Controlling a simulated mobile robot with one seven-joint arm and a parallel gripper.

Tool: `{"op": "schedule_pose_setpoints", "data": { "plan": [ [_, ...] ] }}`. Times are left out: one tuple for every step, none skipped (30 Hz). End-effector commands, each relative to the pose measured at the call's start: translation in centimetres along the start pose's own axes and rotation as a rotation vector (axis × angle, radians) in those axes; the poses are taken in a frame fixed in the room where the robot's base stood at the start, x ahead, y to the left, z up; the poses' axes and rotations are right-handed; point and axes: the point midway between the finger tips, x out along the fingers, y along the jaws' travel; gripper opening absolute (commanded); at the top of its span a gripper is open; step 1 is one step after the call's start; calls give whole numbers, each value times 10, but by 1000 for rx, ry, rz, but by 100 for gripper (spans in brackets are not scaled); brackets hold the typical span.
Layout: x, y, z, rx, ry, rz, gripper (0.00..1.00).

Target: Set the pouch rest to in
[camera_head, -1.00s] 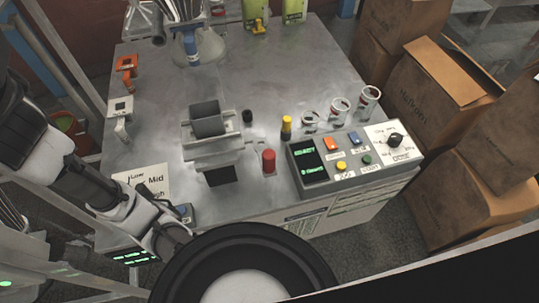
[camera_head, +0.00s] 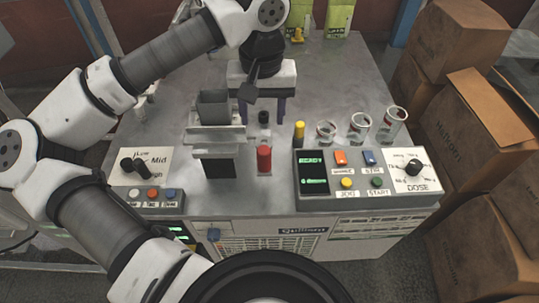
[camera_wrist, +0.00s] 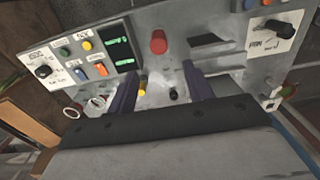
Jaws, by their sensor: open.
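My gripper (camera_head: 262,110) is open, with dark purple fingers pointing down above the table behind the red knob. In the wrist view the open fingers (camera_wrist: 160,72) are apart with nothing held. A small black knob (camera_head: 263,117) stands between them in the head view; it also shows in the wrist view (camera_wrist: 173,95). No part is labelled pouch rest. The grey bracket with a ledge (camera_head: 216,134) and an upright box-like holder (camera_head: 213,105) stands left of the gripper. A red cylindrical knob (camera_head: 264,158) stands in front; it also shows in the wrist view (camera_wrist: 158,42).
A control panel (camera_head: 325,196) with coloured buttons and a dose dial (camera_head: 412,168) is at right. A yellow-topped post (camera_head: 299,132) and clear jars (camera_head: 360,126) stand behind it. A Low/Mid/High selector (camera_head: 140,165) is at left. Cardboard boxes (camera_head: 470,130) stand beyond the right edge.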

Motion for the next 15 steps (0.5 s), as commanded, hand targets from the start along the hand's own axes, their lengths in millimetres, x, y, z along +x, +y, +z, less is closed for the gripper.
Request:
{"op": "schedule_pose_setpoints", "data": {
  "plan": [
    [4,0,0,1,-2,-1,51],
    [8,0,0,1,-4,1,51],
    [13,0,1,1,-4,2,51],
    [18,0,1,1,-4,2,51],
    [24,1,1,2,-5,3,51],
    [32,1,1,2,-4,5,51],
    [38,1,1,2,-5,5,51],
    [44,1,1,2,-5,5,51],
    [54,2,2,3,-6,7,51],
    [60,2,2,3,-4,7,51],
    [67,2,2,2,-6,7,51],
    [75,2,2,2,-5,8,51],
    [81,2,2,2,-5,7,51],
    [87,2,2,2,-5,9,51],
    [95,2,2,1,-4,9,51]
  ]
}}
